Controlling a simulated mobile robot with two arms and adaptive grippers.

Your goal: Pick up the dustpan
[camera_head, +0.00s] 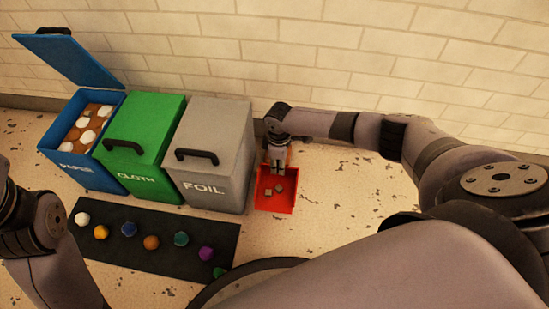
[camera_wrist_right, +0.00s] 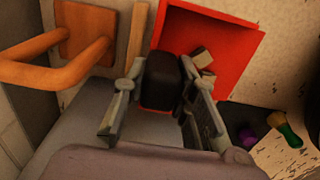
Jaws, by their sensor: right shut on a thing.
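The red dustpan (camera_head: 275,203) sits on the floor just right of the foil bin, with a few small greyish-brown pieces in its pan. My right gripper (camera_head: 277,165) reaches down over its back end. In the right wrist view, the dustpan's red pan (camera_wrist_right: 215,50) lies beyond the fingers, and its dark handle (camera_wrist_right: 160,82) is between the two fingers of my right gripper (camera_wrist_right: 163,95), which is shut on it. Only part of my left arm shows at the left edge of the head view; its gripper is out of view.
The grey foil bin (camera_head: 215,150), green cloth bin (camera_head: 145,145) and open blue paper bin (camera_head: 70,165) stand along the wall. A dark mat (camera_head: 165,222) holds several coloured lumps. An orange-brown bar (camera_wrist_right: 50,65) is left of the fingers. Floor right of the dustpan is clear.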

